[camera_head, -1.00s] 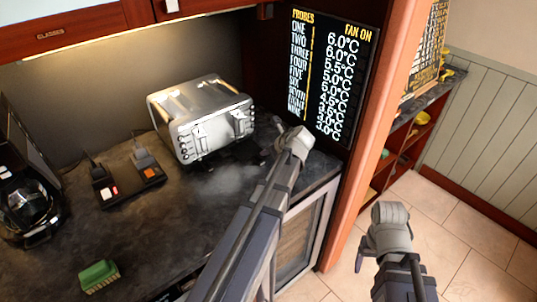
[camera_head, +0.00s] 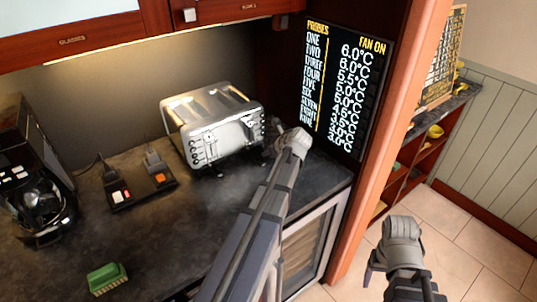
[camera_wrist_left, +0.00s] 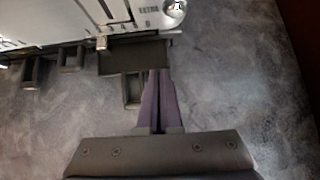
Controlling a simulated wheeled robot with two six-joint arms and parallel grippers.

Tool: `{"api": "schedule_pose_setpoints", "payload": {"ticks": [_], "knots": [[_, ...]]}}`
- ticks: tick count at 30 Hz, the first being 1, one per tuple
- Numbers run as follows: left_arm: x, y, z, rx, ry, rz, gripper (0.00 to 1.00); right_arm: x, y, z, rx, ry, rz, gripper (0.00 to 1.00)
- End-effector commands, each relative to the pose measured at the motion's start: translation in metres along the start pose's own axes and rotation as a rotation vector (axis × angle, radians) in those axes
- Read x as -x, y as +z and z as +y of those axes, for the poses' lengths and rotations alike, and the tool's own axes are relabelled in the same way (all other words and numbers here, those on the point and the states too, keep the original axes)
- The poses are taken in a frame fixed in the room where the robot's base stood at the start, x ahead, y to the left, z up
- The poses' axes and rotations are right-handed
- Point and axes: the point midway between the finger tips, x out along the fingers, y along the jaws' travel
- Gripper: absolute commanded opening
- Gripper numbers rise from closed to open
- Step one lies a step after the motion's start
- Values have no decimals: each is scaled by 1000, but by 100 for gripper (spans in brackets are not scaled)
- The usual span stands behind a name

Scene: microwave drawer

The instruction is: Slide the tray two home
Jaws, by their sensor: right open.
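A silver toaster (camera_head: 212,125) stands on the dark counter; its lower front edge shows in the left wrist view (camera_wrist_left: 70,22). A dark flat tray (camera_wrist_left: 120,60) sticks out from under the toaster there, with a loop-like handle (camera_wrist_left: 131,92) at its front. I cannot read which tray it is. My left gripper (camera_wrist_left: 159,72) has its purple fingers together, at the tray's front edge just right of the handle; I cannot tell whether they touch. In the head view my left gripper (camera_head: 273,132) is by the toaster's right side. My right gripper (camera_head: 372,270) is open and empty over the floor.
Two more dark loops (camera_wrist_left: 70,58) show under the toaster. A black device with switches (camera_head: 138,185), a coffee machine (camera_head: 35,180) and a green brush (camera_head: 107,278) are on the counter. A wooden post (camera_head: 385,130) and display panel (camera_head: 345,85) stand at right.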

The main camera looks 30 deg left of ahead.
Motion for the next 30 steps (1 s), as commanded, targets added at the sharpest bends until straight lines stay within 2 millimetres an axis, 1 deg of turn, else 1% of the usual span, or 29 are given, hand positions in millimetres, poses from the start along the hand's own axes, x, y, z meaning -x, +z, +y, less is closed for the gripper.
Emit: {"api": "schedule_pose_setpoints", "payload": {"ticks": [4, 8, 9, 10, 15, 18, 21, 24, 30], "knots": [[10, -11, 2, 1, -2, 2, 0, 0, 0, 0, 0, 0, 0, 72], [28, -26, 5, 1, 0, -1, 0, 1, 0, 0, 0, 0, 0, 72], [42, -20, 5, 1, 0, -1, 0, 15, 1, 1, 0, 0, 0, 72], [49, -19, 4, 1, 0, -2, 0, 21, 1, 2, 0, 0, 0, 72], [83, -19, 5, 1, 1, -2, 0, 45, 3, 4, 0, 0, 0, 72], [99, -20, 4, 1, 0, -2, 0, 56, 3, 5, 0, 0, 0, 72], [111, -20, 4, 1, 2, -1, 0, 64, 4, 6, 0, 0, 0, 72], [120, -21, 4, 1, 2, -2, 0, 69, 4, 7, 0, 0, 0, 72], [126, -23, 3, 3, 2, -2, 0, 72, 4, 7, 0, 0, 0, 72]]}}
